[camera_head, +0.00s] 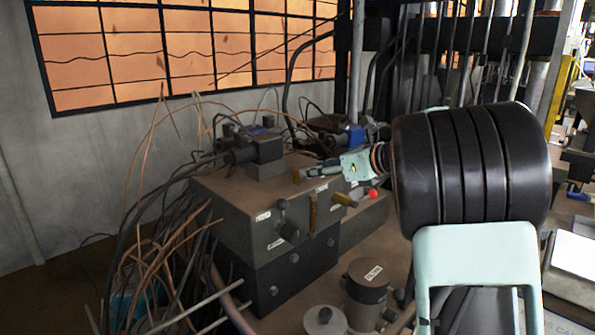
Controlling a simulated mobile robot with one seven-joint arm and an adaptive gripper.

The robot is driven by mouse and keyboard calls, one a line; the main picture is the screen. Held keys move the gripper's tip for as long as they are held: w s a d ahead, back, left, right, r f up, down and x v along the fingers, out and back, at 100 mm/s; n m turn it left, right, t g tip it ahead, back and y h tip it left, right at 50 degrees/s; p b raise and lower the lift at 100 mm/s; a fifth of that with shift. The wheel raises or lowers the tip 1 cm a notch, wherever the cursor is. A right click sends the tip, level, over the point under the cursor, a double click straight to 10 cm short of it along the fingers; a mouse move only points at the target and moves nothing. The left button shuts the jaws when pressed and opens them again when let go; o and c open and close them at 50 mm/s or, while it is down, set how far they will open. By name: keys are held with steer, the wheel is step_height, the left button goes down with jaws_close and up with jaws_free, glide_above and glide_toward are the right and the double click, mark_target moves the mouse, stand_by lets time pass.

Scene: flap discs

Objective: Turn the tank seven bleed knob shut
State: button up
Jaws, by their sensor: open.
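A dark manifold block (233,213) with small white labels stands in the middle of the view. Its front bears a black knob (287,228), a brass lever (313,212) and a brass handle (345,200) beside a red knob (372,194). The labels are too small to read, so I cannot tell which is the tank seven bleed knob. My gripper (309,173) is open, at the block's upper right, above the brass handle. It points left, away from my large black arm joint. I cannot tell whether it touches anything; its fingers are small and partly blend into the block.
A dark labelled canister (366,291) and a round grey lid (325,321) stand in front of the block. Loose copper wires and black hoses (150,258) crowd the left side. Valve bodies (268,147) sit on top. Vertical pipes rise behind.

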mark_target(298, 175)
steer(key=x, duration=0.7)
steer(key=shift+w+a+f+p, duration=0.1)
steer(key=shift+w+a+p, duration=0.1)
steer(key=shift+w+p, duration=0.1)
steer(key=shift+c, duration=0.4)
jaws_close()
